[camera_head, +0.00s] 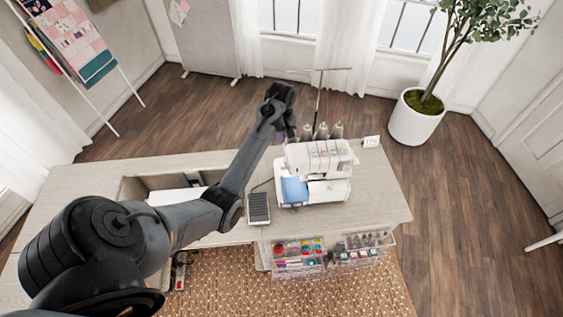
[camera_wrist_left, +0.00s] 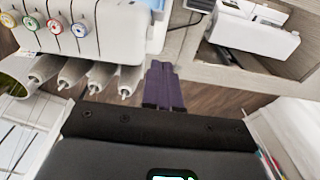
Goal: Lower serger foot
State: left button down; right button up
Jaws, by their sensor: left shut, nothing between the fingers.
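The white serger (camera_head: 322,160) stands on the cabinet top, with a blue piece (camera_head: 294,190) at its lower left front. Its presser foot is too small to make out in the head view. My left gripper (camera_head: 290,136) is at the back left of the serger, beside the thread cones. In the left wrist view, the purple fingers (camera_wrist_left: 163,88) are closed together and empty, next to the serger's cones (camera_wrist_left: 85,74) and body (camera_wrist_left: 95,28). That view shows several coloured dials, but not the foot. My right gripper is not in view.
A dark pad (camera_head: 258,208) lies left of the serger. A thread stand (camera_head: 318,95) rises behind it, and a small card (camera_head: 371,142) stands at the right. A white machine (camera_wrist_left: 252,38) sits in the cabinet recess. Clear organizers (camera_head: 298,268) are at the front. The cabinet's right end is clear.

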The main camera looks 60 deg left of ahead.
pick_arm(q)
jog(key=f, duration=0.4)
jog(key=f+p, duration=0.1)
jog(key=f, duration=0.3)
jog(key=f+p, duration=0.1)
jog(key=f, duration=0.3)
jog(key=shift+s+d+f, duration=0.15)
jog(key=shift+s+d, duration=0.05)
jog(key=shift+d, duration=0.15)
jog(key=shift+s+d+f, duration=0.1)
jog(key=shift+d+f, duration=0.2)
jog(key=shift+f, duration=0.3)
